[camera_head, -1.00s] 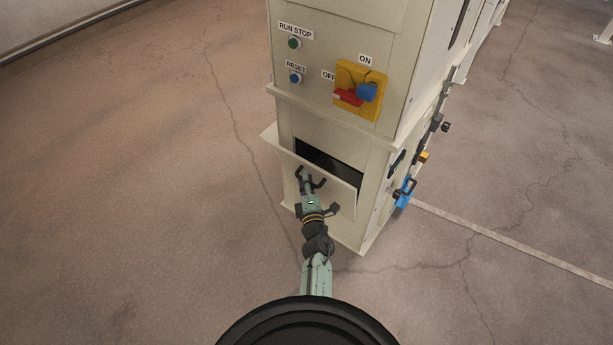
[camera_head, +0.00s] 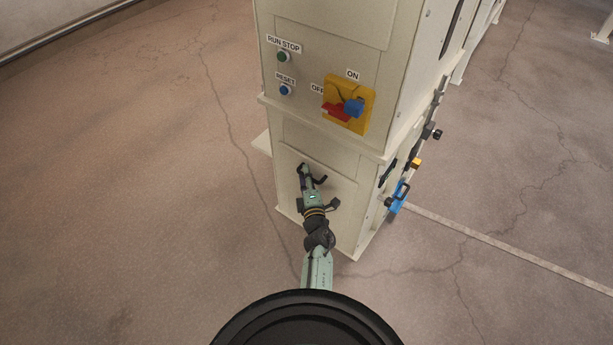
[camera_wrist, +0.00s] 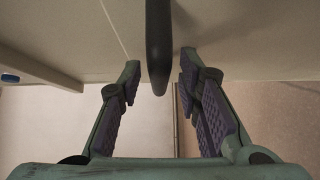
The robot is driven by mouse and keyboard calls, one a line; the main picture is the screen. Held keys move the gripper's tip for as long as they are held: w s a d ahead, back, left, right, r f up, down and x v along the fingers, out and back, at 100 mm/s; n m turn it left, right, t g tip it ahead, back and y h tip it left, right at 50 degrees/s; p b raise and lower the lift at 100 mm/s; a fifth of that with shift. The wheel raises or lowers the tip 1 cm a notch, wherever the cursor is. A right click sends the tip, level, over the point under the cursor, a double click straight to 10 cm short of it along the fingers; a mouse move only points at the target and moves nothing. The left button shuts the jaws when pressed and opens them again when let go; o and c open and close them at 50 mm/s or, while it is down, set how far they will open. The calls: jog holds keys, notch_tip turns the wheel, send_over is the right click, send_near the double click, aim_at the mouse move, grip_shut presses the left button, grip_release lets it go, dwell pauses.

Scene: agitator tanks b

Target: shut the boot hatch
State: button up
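The boot hatch (camera_head: 340,196) is a cream panel low on the cabinet front. In the head view it lies about flush with the front, and no dark opening shows above its top edge. My gripper (camera_head: 312,175) is in front of the hatch panel. In the wrist view my gripper (camera_wrist: 160,78) has its two fingers apart. A dark rounded bar (camera_wrist: 158,45), apparently the hatch handle, stands between the fingers with a gap on each side. In the head view my gripper hides most of the handle.
Above the hatch, the cabinet (camera_head: 310,60) carries a green button (camera_head: 283,57), a blue button (camera_head: 285,90) and a yellow switch plate (camera_head: 361,115) with red and blue levers. A blue latch (camera_head: 398,197) and other fittings stick out from its right side. The floor (camera_head: 150,220) at left is clear.

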jog(key=s+d, duration=0.1)
jog(key=s, duration=0.6)
jog(key=shift+s, duration=0.2)
jog(key=shift+d+r, duration=0.1)
